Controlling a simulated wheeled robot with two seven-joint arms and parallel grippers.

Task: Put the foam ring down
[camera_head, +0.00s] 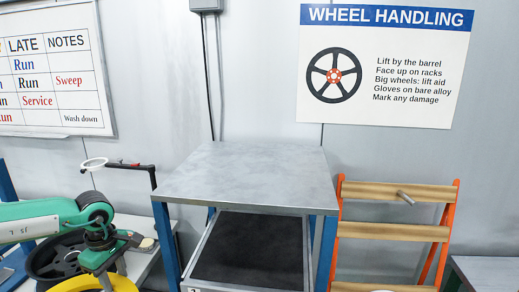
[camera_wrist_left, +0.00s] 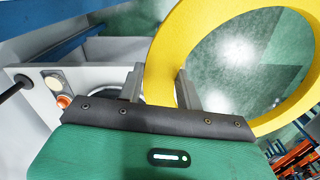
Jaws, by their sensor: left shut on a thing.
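The yellow foam ring (camera_head: 82,286) shows at the bottom left of the head view, partly cut off by the frame edge. My left gripper (camera_head: 106,280) is shut on the ring's band. In the left wrist view the ring (camera_wrist_left: 168,52) fills the upper right, its band passing between the two fingers of my left gripper (camera_wrist_left: 161,88). Through the ring's hole I see a green, shiny floor, so no support shows directly beneath that part. My right gripper is in neither view.
A black wheel (camera_head: 50,262) lies behind my left arm. A grey-topped table (camera_head: 245,175) with blue legs and a dark lower shelf (camera_head: 250,250) stands in the middle; its top is clear. An orange rack with wooden bars (camera_head: 395,232) stands right. A grey unit with an orange button (camera_wrist_left: 64,101) is near my left gripper.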

